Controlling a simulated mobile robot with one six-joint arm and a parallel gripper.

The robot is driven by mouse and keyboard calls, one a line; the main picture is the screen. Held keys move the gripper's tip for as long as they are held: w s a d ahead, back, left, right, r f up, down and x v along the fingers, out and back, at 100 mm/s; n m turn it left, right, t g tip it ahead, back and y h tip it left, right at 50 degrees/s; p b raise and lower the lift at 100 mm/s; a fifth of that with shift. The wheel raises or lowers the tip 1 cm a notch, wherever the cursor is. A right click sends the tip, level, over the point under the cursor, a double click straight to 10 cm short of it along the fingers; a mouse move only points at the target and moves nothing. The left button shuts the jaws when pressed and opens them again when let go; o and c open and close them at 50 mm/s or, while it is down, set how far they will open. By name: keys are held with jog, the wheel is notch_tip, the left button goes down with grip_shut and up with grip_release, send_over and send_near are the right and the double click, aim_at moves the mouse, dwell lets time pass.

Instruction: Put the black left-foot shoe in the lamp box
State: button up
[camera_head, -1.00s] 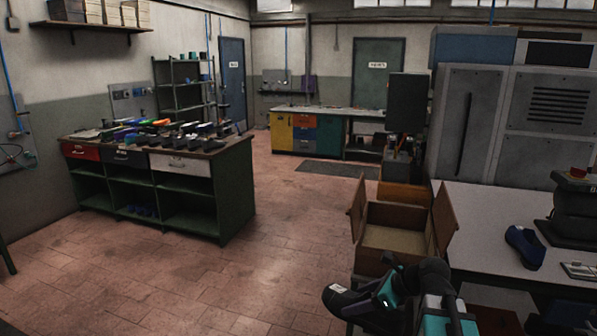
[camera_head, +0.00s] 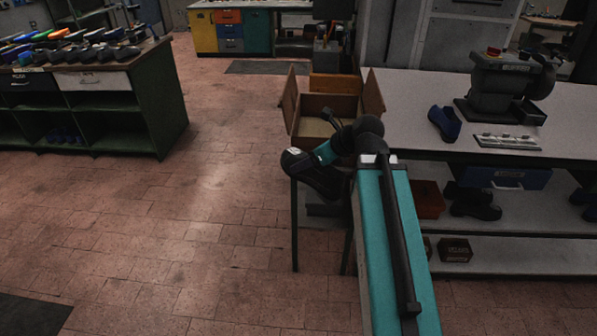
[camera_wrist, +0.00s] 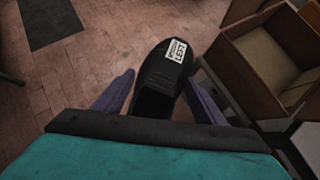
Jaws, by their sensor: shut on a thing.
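A black shoe (camera_head: 318,174) hangs in my gripper (camera_head: 325,160) at the middle of the head view. The wrist view shows the shoe (camera_wrist: 165,75) between the two fingers of my gripper (camera_wrist: 160,80), with a white label reading LEFT on its toe. My gripper is shut on it. An open brown box (camera_head: 318,131) with raised flaps, taken to be the lamp box, stands just beyond the shoe. In the wrist view the box (camera_wrist: 237,50) is to the right of the shoe, apart from it. The box's visible floor looks bare; part of its inside is hidden.
A pale table (camera_head: 405,110) to the right carries a blue shoe (camera_head: 445,123) and a dark machine (camera_head: 497,85). Dark shoes (camera_head: 475,207) and a red bin (camera_head: 428,200) sit on shelves below. A green bench (camera_head: 155,115) stands left, with open floor between.

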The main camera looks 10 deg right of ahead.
jog(key=d+r+m, duration=0.1)
jog(key=r, duration=0.1)
jog(key=d+r+m+h, duration=0.1)
jog(key=r, duration=0.1)
jog(key=d+r+m+t+h, duration=0.1)
jog(key=r, duration=0.1)
jog(key=shift+w+r, duration=0.25)
jog(key=shift+w, duration=0.15)
